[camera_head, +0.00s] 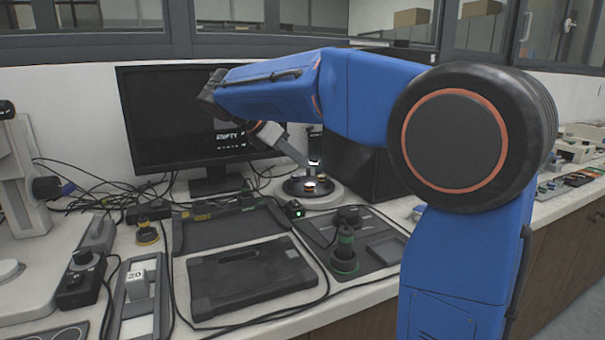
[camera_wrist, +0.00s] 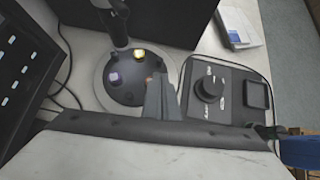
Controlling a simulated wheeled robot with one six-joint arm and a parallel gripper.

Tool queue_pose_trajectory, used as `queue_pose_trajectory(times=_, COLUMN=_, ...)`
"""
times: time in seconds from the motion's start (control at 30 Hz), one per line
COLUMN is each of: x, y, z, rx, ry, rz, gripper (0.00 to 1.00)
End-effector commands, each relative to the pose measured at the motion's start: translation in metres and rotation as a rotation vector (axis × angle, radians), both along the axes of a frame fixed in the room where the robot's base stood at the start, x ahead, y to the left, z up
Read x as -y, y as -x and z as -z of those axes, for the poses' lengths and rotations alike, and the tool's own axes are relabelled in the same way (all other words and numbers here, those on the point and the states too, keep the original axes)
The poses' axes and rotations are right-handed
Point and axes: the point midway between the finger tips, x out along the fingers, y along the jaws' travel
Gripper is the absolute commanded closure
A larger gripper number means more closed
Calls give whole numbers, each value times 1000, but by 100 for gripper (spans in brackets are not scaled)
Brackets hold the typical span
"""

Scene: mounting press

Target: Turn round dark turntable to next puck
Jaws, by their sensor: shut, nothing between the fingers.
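The round dark turntable (camera_head: 297,191) sits on a pale round base at the back of the bench, right of the monitor. It also shows in the wrist view (camera_wrist: 128,91). Several small pucks stand near its rim: a yellowish one (camera_wrist: 140,54), a pale purple one (camera_wrist: 114,76) and a reddish one (camera_wrist: 149,79) beside my fingertips. My gripper (camera_head: 304,161) reaches down from the left toward the turntable, its fingers shut and empty. In the wrist view, the fingers (camera_wrist: 158,80) overlap the turntable's right part. I cannot tell whether they touch a puck or the disc.
A dark press column (camera_wrist: 117,22) stands over the turntable's far side. A monitor (camera_head: 150,110) stands to the left, with loose cables around it. A dark knob panel (camera_wrist: 228,98) lies right of the turntable. A black box (camera_head: 365,175) stands close behind.

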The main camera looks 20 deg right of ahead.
Motion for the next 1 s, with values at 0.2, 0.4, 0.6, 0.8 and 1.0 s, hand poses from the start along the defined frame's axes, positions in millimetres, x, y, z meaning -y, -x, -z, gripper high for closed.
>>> queue_pose_trajectory(times=0.2, x=-4, y=3, z=5, rx=-36, ry=0, rz=12, gripper=100)
queue_pose_trajectory(times=0.4, x=17, y=1, z=23, rx=-35, ry=2, rz=14, gripper=100)
queue_pose_trajectory(times=0.6, x=41, y=-1, z=46, rx=-33, ry=2, rz=13, gripper=100)
queue_pose_trajectory(times=0.8, x=58, y=-3, z=62, rx=-32, ry=2, rz=11, gripper=100)
queue_pose_trajectory(times=1.0, x=64, y=-4, z=68, rx=-31, ry=1, rz=10, gripper=100)
